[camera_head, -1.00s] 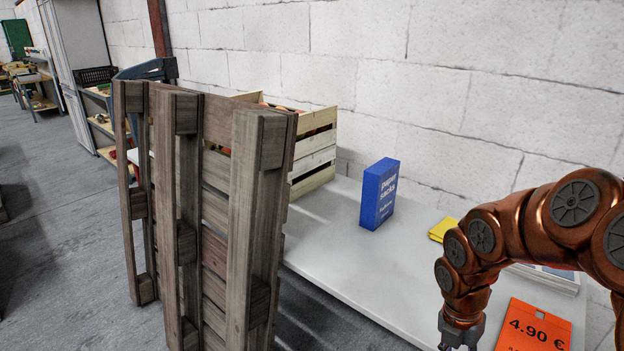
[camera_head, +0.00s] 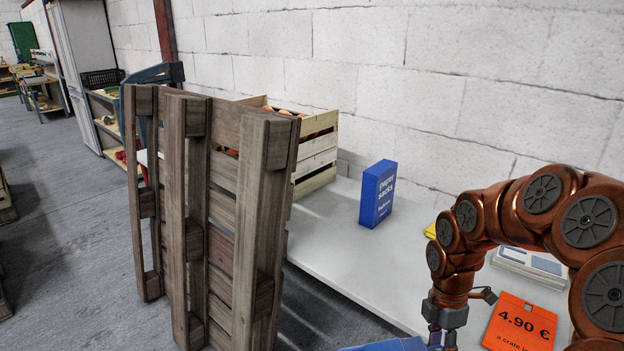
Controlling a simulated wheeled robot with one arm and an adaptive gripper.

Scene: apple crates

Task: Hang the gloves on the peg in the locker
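My gripper (camera_head: 446,322) points down at the bottom edge, right of the middle. Its fingertips are cut off or hard to make out, so its opening does not show. A flat blue thing (camera_head: 388,345) shows at the bottom edge just left of my gripper; I cannot tell whether it is a glove or whether my gripper touches it. No gloves can be made out for certain. A tall light-grey cabinet (camera_head: 86,60), possibly the locker, stands far off at the upper left. Its inside and any peg are not visible.
An upright wooden pallet (camera_head: 226,190) blocks the middle left. Behind it a white table (camera_head: 335,240) holds a wooden crate (camera_head: 316,165), a blue paper-sacks box (camera_head: 378,194) and an orange price card (camera_head: 520,324). Open floor (camera_head: 60,220) lies left of the pallet.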

